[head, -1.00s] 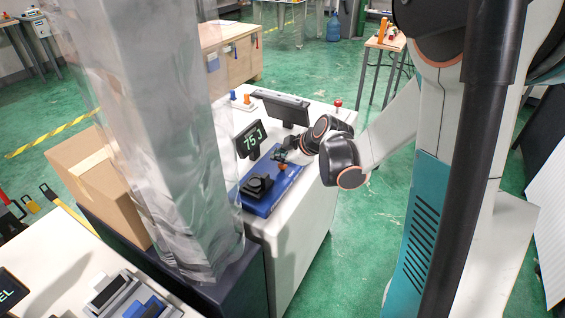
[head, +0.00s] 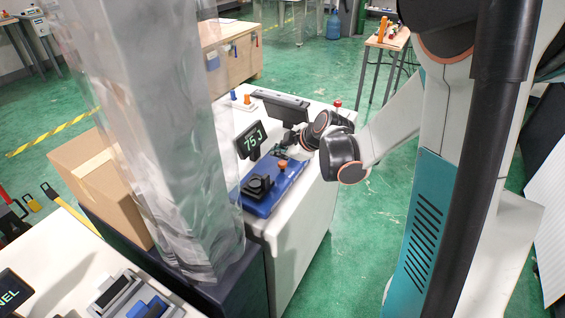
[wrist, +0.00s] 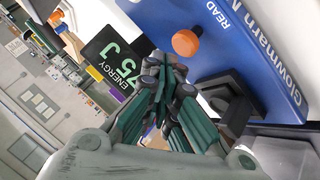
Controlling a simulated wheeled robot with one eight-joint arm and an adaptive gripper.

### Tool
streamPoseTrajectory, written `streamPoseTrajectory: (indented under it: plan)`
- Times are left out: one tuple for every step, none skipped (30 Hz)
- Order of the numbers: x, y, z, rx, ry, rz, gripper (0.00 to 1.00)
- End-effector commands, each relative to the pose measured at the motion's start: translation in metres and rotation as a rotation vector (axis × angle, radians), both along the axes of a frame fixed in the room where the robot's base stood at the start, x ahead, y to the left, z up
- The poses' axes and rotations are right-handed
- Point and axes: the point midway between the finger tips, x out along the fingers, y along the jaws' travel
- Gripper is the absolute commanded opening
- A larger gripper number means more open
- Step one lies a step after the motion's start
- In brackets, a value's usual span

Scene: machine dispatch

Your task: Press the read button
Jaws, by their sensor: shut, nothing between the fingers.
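The read button is an orange round knob (head: 282,164) on the blue device (head: 290,178) on the white counter. In the wrist view the orange button (wrist: 186,42) sits beside the printed word READ on the blue panel (wrist: 245,45). My gripper (head: 284,149) is just behind the button in the head view. In the wrist view my gripper's dark green fingers (wrist: 170,70) are closed together and empty, apart from the button in the picture. A display (head: 251,140) behind the device reads 75 J; its ENERGY label shows in the wrist view (wrist: 118,62).
A black block-like fixture (head: 257,186) stands on the blue device's near end. A dark tilted panel (head: 281,106) stands at the counter's back, near orange and blue pegs (head: 240,98). A plastic-wrapped column (head: 165,130) stands left of the counter.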

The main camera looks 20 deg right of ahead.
Motion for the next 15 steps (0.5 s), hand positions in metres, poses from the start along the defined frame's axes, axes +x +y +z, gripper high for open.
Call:
streamPoseTrajectory:
  plan:
    - [0.0, 0.0, 0.002, 0.0, 0.0, 0.0, 0.0]
    - [0.0, 0.0, 0.004, 0.0, 0.0, 0.0, 0.0]
    - [0.0, 0.0, 0.006, 0.0, 0.0, 0.0, 0.0]
    - [0.0, 0.0, 0.008, 0.0, 0.0, 0.0, 0.0]
    - [0.0, 0.0, 0.011, 0.0, 0.0, 0.0, 0.0]
    - [0.0, 0.0, 0.015, 0.0, 0.0, 0.0, 0.0]
    - [0.0, 0.0, 0.018, 0.0, 0.0, 0.0, 0.0]
    - [0.0, 0.0, 0.021, 0.0, 0.0, 0.0, 0.0]
    - [0.0, 0.0, 0.025, 0.0, 0.0, 0.0, 0.0]
    - [0.0, 0.0, 0.027, 0.0, 0.0, 0.0, 0.0]
    - [0.0, 0.0, 0.03, 0.0, 0.0, 0.0, 0.0]
    - [0.0, 0.0, 0.034, 0.0, 0.0, 0.0, 0.0]
    - [0.0, 0.0, 0.036, 0.0, 0.0, 0.0, 0.0]
    - [0.0, 0.0, 0.039, 0.0, 0.0, 0.0, 0.0]
    - [0.0, 0.0, 0.043, 0.0, 0.0, 0.0, 0.0]
